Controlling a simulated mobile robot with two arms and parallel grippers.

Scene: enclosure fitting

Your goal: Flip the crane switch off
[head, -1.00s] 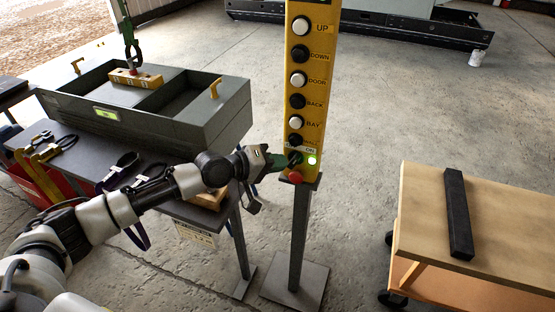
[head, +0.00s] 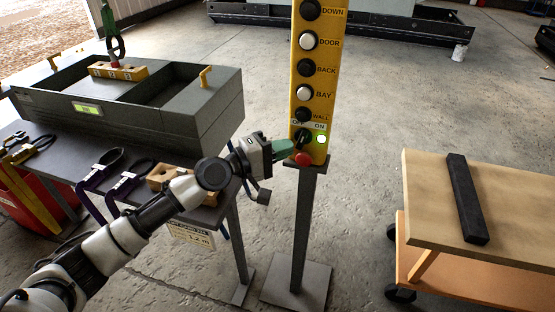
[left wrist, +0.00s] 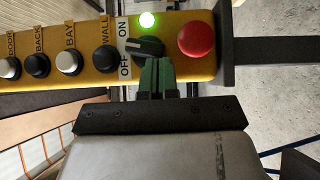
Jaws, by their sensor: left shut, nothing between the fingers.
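The yellow control panel (head: 297,85) stands upright on a grey post. Its black rotary switch (head: 303,137) is near the bottom, between OFF and ON labels. A green lamp (head: 320,139) beside ON is lit; it also glows in the left wrist view (left wrist: 147,20). My left gripper (head: 290,148) has green fingers, shut and empty, at the lower left of the switch. In the left wrist view the fingertips (left wrist: 156,62) are right against or just short of the black knob (left wrist: 148,47); contact is unclear. My right gripper is not in view.
A red button (head: 303,159) sits just below the switch, close to the fingers. Several push buttons line the panel above. A table with a grey tray (head: 200,118) and tools stands left. A wooden cart (head: 420,200) with a black bar (head: 467,200) stands right. Floor between is clear.

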